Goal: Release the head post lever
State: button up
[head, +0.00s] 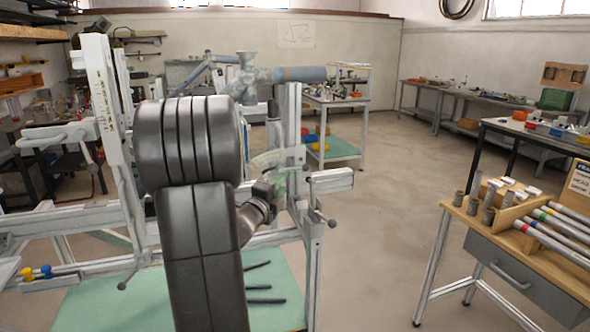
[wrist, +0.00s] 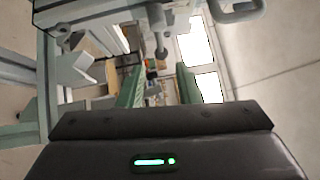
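The frame jig's tall left post (head: 108,120), with a scale on its face, leans slightly in the head view. A looped handle (head: 58,137) and a short dark-knobbed lever (head: 90,160) are on it. A second upright (head: 291,140) stands right of my arm, with another ball-ended lever (head: 331,222) at its side. I cannot tell for certain which is the head post lever. My gripper (head: 260,205) is mostly hidden behind my arm, near the second upright.
A blue-grey tube (head: 300,74) crosses the top of the jig. A wooden bench (head: 540,235) with tubes and blocks stands at right. The floor (head: 390,190) between is clear. A green mat (head: 180,300) with dark rods lies below the jig.

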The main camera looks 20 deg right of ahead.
aim_at(296, 169)
jog(key=f+p+x, duration=0.1)
jog(key=x, duration=0.8)
jog(key=shift+w+d+r+p, duration=0.15)
jog(key=shift+r+p, duration=0.25)
jog(key=shift+r, duration=0.1)
grip_shut()
